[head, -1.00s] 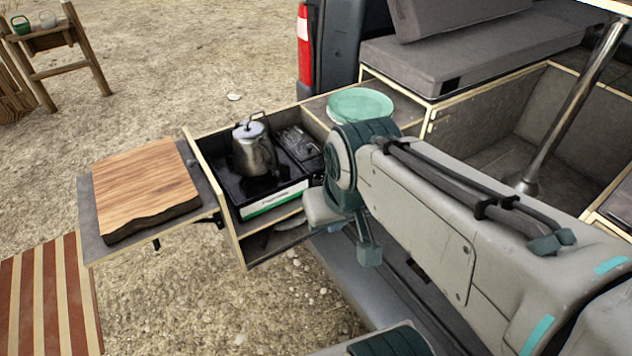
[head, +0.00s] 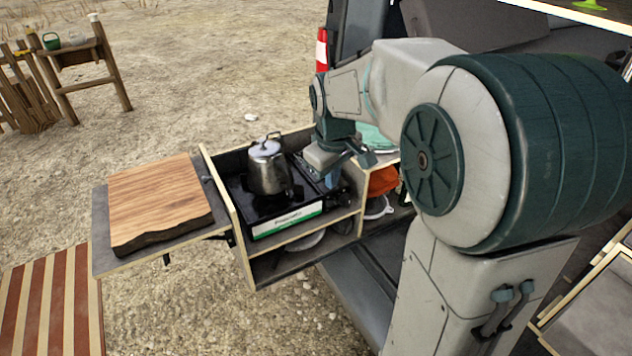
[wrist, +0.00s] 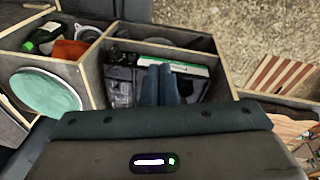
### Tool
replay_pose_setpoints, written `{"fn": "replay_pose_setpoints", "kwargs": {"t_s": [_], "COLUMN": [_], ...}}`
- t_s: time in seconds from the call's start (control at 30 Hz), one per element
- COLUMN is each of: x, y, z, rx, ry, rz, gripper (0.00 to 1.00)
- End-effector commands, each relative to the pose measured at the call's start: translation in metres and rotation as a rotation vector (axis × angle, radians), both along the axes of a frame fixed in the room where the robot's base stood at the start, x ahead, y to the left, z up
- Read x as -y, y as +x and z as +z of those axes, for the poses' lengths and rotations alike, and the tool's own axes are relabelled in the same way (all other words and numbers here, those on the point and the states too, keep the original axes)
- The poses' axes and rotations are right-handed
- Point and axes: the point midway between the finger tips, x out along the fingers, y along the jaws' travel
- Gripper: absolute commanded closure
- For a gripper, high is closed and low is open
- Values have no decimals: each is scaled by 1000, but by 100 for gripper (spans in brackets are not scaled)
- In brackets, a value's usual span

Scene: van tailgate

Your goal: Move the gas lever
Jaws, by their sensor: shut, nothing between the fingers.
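The black gas stove with a white and green front label (head: 285,222) sits in the pulled-out box at the van's tailgate. Its label also shows in the wrist view (wrist: 180,66). A metal kettle (head: 267,170) stands upright on the stove's left part. My gripper (head: 332,180) points down over the stove's right end, to the right of the kettle. In the wrist view its two blue fingers (wrist: 160,88) are together with nothing between them, reaching toward the stove. I cannot make out the gas lever; my fingers may hide it. Whether they touch the stove is unclear.
A wooden board (head: 160,200) lies on the side shelf left of the stove. The box's walls (head: 228,215) surround the stove. A green round plate (wrist: 45,92) and an orange cloth (wrist: 70,50) lie beside the stove's compartment. Open ground lies beyond the box.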

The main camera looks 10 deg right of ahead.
Motion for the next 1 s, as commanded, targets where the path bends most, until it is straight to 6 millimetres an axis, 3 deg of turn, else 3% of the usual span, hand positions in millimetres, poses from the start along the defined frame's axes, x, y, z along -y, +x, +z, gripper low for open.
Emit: {"fn": "replay_pose_setpoints", "kwargs": {"t_s": [0.2, 0.6, 0.8, 1.0], "x": [14, 45, 60, 68], "y": [53, 134, 160, 171], "z": [-33, -109, -145, -163], "rx": [-48, -104, -113, -115], "ry": [0, 38, 61, 74], "rz": [123, 336, 416, 453], "gripper": [100, 100, 100, 100]}}
